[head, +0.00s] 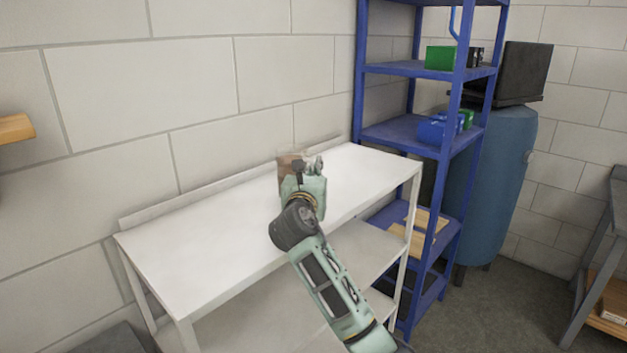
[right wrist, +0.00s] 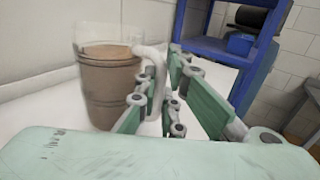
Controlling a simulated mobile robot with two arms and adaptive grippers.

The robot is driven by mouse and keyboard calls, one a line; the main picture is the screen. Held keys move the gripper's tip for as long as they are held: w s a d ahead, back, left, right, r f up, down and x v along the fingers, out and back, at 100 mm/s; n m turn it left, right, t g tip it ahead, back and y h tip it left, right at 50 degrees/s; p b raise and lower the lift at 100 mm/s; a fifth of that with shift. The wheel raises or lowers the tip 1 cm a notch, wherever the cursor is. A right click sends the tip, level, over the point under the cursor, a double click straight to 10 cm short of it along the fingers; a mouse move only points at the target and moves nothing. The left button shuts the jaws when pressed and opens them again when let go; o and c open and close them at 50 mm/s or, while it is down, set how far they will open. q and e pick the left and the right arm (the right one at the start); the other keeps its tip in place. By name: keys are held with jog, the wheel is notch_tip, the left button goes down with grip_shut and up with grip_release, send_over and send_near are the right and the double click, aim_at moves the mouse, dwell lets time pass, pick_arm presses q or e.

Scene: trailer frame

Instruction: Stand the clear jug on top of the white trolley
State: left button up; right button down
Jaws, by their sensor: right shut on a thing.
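The clear jug (right wrist: 108,90) shows brown up to a little below its clear rim in the right wrist view. It looks upright. Its pale handle (right wrist: 156,80) lies between the fingers of my right gripper (right wrist: 168,88), which is shut on it. In the head view the jug (head: 289,163) is partly hidden behind the right gripper (head: 312,168). It is over the back part of the white trolley (head: 210,243), close to the wall. Its base looks very near the white top, but I cannot tell whether it touches. My left gripper is not in view.
The trolley top is otherwise bare, with a raised back edge along the block wall. A blue shelf rack (head: 412,133) with small green and blue things stands just right of it. A blue tank (head: 497,185) with a dark box (head: 522,73) on top stands farther right.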

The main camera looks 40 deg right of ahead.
jog(key=shift+f, duration=0.95)
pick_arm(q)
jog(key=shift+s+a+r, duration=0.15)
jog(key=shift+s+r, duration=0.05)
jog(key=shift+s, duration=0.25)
pick_arm(e)
jog(key=c, duration=2.4)
grip_release()
jog(key=shift+f, duration=0.25)
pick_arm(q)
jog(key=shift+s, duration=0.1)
pick_arm(e)
jog(key=o, duration=0.5)
jog(key=shift+r, duration=0.1)
